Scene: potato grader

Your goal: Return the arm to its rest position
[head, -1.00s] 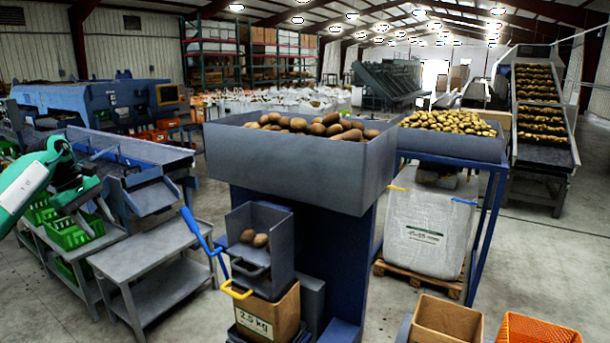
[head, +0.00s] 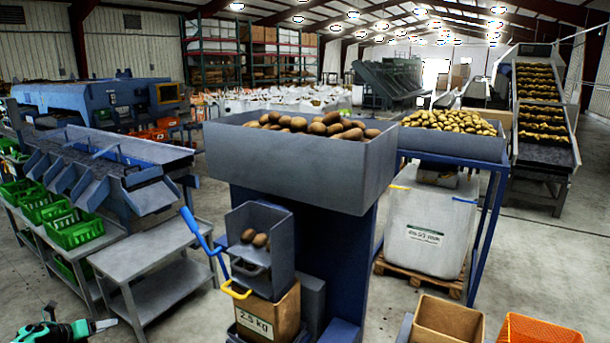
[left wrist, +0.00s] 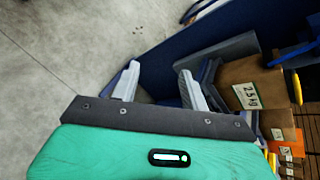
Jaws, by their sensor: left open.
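My left gripper (head: 78,328) is low at the bottom left corner of the head view, over the floor in front of the grey side table. In the left wrist view its two pale fingers (left wrist: 160,86) stand apart with nothing between them. Bare concrete floor (left wrist: 70,60) and a dark blue panel (left wrist: 165,50) show beyond the fingers. My right gripper is in neither view.
A blue hopper stand with a grey bin (head: 290,165) of potatoes fills the middle. A small scoop tray (head: 262,225) holds potatoes above a 2.5 kg paper bag (head: 270,318). A grey table (head: 150,245) and green crates (head: 75,230) are at left.

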